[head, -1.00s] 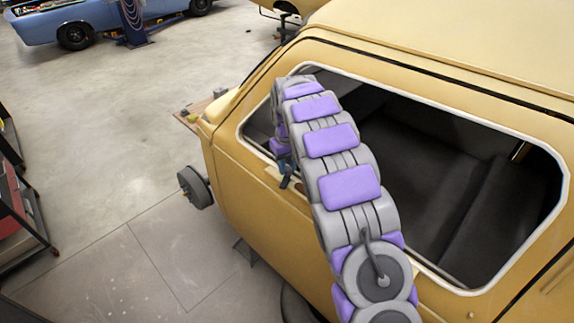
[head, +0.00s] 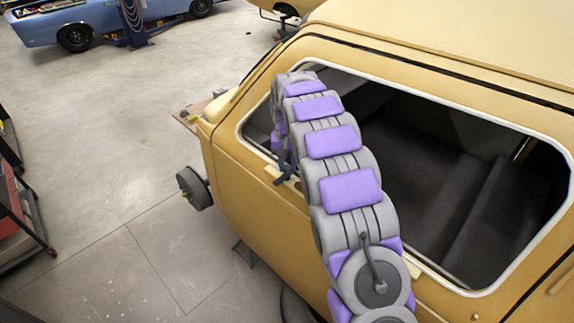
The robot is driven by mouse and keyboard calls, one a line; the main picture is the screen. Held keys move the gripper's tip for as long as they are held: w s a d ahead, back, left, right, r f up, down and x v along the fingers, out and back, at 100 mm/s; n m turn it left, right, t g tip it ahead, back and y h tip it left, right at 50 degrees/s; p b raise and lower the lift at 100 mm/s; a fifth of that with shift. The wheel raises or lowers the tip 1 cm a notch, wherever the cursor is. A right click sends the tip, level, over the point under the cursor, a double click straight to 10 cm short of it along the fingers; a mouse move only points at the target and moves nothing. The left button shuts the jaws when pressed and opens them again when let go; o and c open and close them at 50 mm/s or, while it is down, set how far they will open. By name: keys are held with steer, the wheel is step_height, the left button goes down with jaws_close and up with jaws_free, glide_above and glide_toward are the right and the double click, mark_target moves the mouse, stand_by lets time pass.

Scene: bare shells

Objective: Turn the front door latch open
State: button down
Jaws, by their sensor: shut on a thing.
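The front door latch (head: 271,174) is a small pale piece at the lower front corner of the yellow car's side window opening. My gripper (head: 286,174) is small and dark and hangs at the end of my arm, right at the latch. It is shut on the latch. The arm partly covers the gripper, and the jaws are too small to show how far the latch is turned.
The yellow car shell (head: 255,205) fills the right side, with a white-edged window opening (head: 490,288) and a dark interior. A bare wheel hub (head: 195,187) sticks out at its front. Grey floor (head: 110,170) is clear to the left. A red cart (head: 18,215) stands at the left edge.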

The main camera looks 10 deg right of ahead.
mark_target(287, 166)
steer(key=shift+m, duration=0.5)
steer(key=c, duration=0.8)
jaws_free()
steer(key=shift+c, duration=0.2)
step_height(287, 166, up, 17)
steer(key=p, duration=0.3)
steer(key=shift+r, duration=0.15)
